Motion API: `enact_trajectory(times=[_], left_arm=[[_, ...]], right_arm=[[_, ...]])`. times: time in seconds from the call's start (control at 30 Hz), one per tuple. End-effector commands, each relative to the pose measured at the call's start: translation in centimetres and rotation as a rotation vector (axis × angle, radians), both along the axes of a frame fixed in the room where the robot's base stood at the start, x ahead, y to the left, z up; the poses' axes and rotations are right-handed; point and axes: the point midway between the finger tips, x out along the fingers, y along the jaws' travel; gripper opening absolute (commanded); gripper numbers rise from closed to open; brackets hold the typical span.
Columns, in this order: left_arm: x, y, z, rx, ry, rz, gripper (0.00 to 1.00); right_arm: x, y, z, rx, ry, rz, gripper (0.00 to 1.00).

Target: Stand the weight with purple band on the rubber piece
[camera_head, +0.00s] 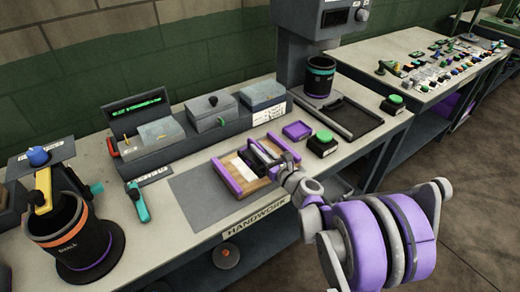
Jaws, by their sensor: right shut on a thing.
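My right gripper (262,156) comes in from the lower right, low over a wooden board (232,195) with purple side strips. It is shut on a dark thing that its fingers largely hide. I cannot make out a purple band on that thing. A pale flat piece (237,167) lies on the board just left of the gripper. I cannot tell whether it is the rubber piece. A black stepped base with a purple ring (94,265) stands at the lower left, away from the gripper. My left gripper is not in view.
The grey mat (190,198) is clear left of the board. A black container with an orange band (62,235) stands left.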

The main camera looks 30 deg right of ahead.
Motion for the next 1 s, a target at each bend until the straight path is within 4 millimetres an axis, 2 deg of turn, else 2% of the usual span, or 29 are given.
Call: enact_trajectory(times=[0.17,0.2,0.33,0.73,0.87,1.0], left_arm=[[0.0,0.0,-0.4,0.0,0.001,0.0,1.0],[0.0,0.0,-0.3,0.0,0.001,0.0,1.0],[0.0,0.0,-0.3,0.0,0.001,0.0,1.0],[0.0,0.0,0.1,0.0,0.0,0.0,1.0],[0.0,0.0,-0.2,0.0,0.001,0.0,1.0],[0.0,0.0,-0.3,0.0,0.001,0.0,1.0]], right_arm=[[0.0,0.0,-0.3,0.001,-0.001,0.001,0.0],[0.0,0.0,-0.4,0.0,0.0,0.0,0.23],[0.0,0.0,-0.3,0.0,0.0,0.0,0.46],[-0.3,-0.1,0.1,-0.001,0.0,-0.001,0.47],[-2.3,-0.3,0.0,-0.001,0.001,-0.002,0.47],[-5.5,-0.7,0.0,-0.001,0.0,-0.004,0.47]])
